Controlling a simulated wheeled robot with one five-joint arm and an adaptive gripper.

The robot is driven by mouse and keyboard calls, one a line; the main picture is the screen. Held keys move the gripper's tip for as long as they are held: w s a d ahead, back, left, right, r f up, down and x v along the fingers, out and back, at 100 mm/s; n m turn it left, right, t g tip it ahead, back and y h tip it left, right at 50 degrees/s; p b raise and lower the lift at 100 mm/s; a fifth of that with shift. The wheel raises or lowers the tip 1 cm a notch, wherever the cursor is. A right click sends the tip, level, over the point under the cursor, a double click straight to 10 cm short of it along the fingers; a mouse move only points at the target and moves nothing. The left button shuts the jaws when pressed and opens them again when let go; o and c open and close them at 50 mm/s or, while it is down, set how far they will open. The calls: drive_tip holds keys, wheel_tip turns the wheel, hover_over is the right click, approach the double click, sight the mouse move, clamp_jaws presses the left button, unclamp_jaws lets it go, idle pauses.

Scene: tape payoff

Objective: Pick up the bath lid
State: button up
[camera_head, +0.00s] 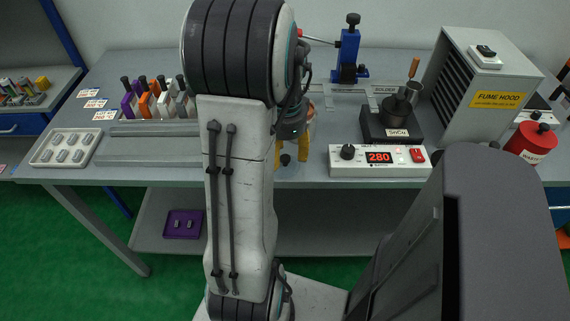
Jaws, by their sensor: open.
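A small black knob (285,160) shows low between the yellow fingers of my gripper (290,163), near the front edge of the bench. It looks like the handle of the bath lid; the rest of the lid is hard to make out. My gripper is open, points down over the knob and does not visibly grip it. My arm hides part of the area to the left. The black bath block (388,124) with a grey pot and a wooden-handled tool stands to the right, behind the white control box (377,161) reading 280.
A blue stand (347,55) is at the back. The grey fume hood (482,80) and a red container (530,143) stand right. A pale tray (67,148) and several coloured holders (157,101) sit left on the bench (140,172). A purple tray (183,225) lies on the lower shelf.

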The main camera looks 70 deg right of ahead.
drive_tip(key=shift+f, duration=0.85)
clamp_jaws()
